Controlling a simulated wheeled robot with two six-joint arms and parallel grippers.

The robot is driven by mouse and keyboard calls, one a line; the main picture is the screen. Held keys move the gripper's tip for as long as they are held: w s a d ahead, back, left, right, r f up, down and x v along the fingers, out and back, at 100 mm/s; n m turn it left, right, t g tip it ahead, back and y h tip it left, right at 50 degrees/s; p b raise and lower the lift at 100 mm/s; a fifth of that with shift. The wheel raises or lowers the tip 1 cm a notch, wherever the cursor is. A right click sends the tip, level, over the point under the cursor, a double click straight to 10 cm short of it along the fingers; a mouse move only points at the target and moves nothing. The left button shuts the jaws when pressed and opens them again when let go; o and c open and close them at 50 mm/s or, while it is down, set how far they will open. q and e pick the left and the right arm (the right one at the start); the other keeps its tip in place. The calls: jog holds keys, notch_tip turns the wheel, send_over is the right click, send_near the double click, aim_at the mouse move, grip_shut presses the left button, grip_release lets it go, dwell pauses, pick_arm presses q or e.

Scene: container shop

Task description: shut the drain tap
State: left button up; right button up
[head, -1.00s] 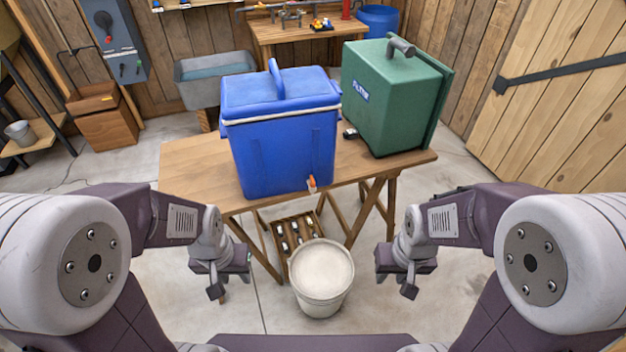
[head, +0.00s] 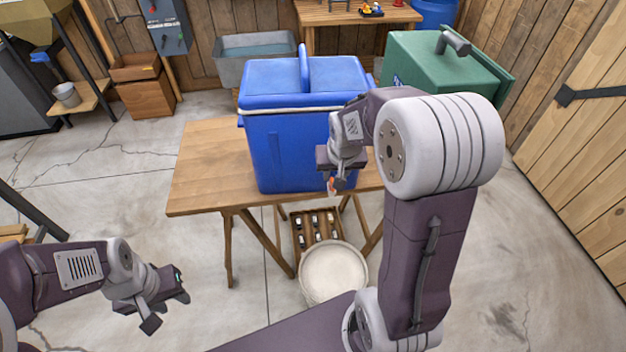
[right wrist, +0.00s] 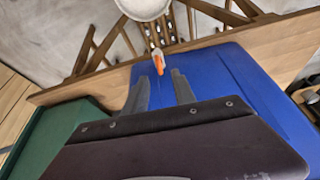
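The drain tap (head: 332,186), with an orange lever and pale body, is low on the front of the blue cooler (head: 280,150). My right gripper (head: 335,172) is in front of the cooler, partly covering the tap area. In the right wrist view, my right gripper (right wrist: 160,82) is open and empty, and the tap's orange lever (right wrist: 159,64) is just beyond its fingertips, apart from them. I cannot tell whether the tap is dripping. My left gripper (head: 166,303) is open and empty at the lower left, away from the cooler.
The cooler stands on a wooden table (head: 205,180). A white bucket (head: 333,275) is on the floor below the tap, beside a wooden crate (head: 316,228) of small items. A green box (head: 430,70) stands behind my right arm.

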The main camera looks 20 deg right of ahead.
jog(key=b+x, duration=0.1)
jog(key=x, duration=0.7)
jog(key=shift+d+f, duration=0.15)
jog(key=shift+f, duration=0.3)
grip_shut()
